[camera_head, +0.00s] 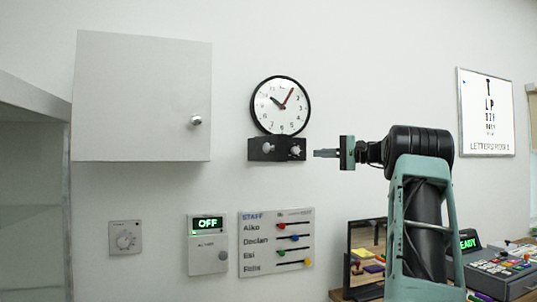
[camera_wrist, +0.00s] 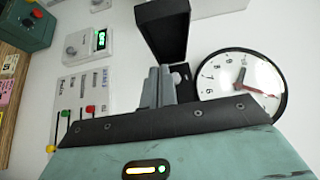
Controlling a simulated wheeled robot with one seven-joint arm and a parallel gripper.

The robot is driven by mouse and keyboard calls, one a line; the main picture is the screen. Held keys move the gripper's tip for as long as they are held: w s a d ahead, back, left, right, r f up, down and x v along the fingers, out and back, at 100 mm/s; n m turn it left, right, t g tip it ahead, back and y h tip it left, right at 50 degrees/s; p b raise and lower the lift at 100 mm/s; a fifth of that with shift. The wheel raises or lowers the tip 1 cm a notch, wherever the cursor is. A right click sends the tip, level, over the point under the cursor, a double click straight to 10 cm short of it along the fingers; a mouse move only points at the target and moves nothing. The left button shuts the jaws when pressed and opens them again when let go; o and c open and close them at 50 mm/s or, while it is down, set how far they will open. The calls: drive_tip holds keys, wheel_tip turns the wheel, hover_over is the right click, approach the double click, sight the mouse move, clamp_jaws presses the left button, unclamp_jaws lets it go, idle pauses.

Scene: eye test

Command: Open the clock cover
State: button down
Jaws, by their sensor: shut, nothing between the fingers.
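A round white clock (camera_head: 281,106) with a black rim and a red hand hangs on the wall; it also shows at the right of the wrist view (camera_wrist: 240,88). No separate cover can be told apart from its face. My gripper (camera_head: 317,153) is shut and empty, just right of the panel in the head view; contact cannot be told. In the wrist view, its fingers (camera_wrist: 160,72) point up towards a dark box-like shape (camera_wrist: 163,30), which hides part of the panel (camera_wrist: 181,74).
A white cabinet (camera_head: 140,95) with a round knob juts out left of the clock.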

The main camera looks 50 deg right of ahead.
sight(272, 155)
drive_tip(key=p+x, duration=0.1)
drive_tip(key=x, duration=0.3)
drive_tip(key=a+p+x, duration=0.1)
drive_tip(key=p+x, duration=0.1)
drive_tip(key=x, duration=0.2)
drive_tip(key=p+x, duration=0.2)
drive_tip(key=x, duration=0.2)
drive_tip(key=shift+s+a+r, duration=0.25)
drive_tip(key=shift+s+a, duration=0.15)
drive_tip(key=shift+s, duration=0.05)
drive_tip(key=shift+w+a+f+p, duration=0.15)
drive_tip(key=shift+w+a+p, duration=0.05)
drive_tip(key=shift+a+p, duration=0.25)
drive_tip(key=shift+a+f, duration=0.1)
drive_tip(key=b, duration=0.1)
drive_tip(key=a+h+b, duration=0.1)
drive_tip(key=b, duration=0.1)
drive_tip(key=shift+w+a+f+m+t, duration=0.15)
drive_tip(key=shift+w+f+m+t, duration=0.15)
drive_tip(key=shift+m, duration=0.1)
drive_tip(key=w+a+m+h+b, duration=0.5)
drive_tip(key=w+a+h+b, duration=0.3)
drive_tip(key=b, duration=0.5)
drive_tip(key=shift+a+r+m+t+h, duration=0.3)
drive_tip(key=shift+a+r+t+h, duration=0.1)
drive_tip(key=shift+h, duration=0.1)
drive_tip(key=shift+w, duration=0.1)
